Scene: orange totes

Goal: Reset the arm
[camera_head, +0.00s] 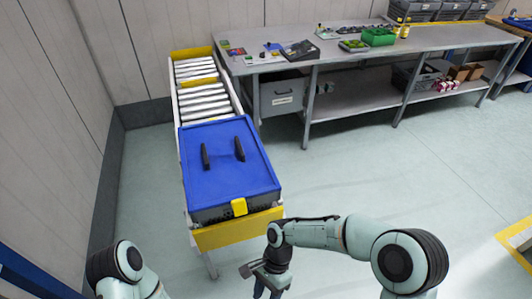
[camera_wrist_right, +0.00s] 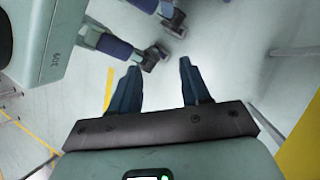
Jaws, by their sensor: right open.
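My right arm comes in from the lower right in the head view and bends down at the wrist. My right gripper (camera_head: 268,291) points at the floor in front of the conveyor's near end, apart from it. In the right wrist view the right gripper (camera_wrist_right: 159,66) shows two dark blue fingers spread apart, with nothing between them. My left arm shows only as a bent link at the lower left of the head view; its gripper is out of the picture.
A blue-lidded case (camera_head: 226,165) with two black handles sits on the roller conveyor (camera_head: 203,98), close to its yellow end plate (camera_head: 238,230). A grey workbench (camera_head: 370,52) with a green bin (camera_head: 378,37) stands behind. The floor (camera_head: 400,170) right of the conveyor is clear.

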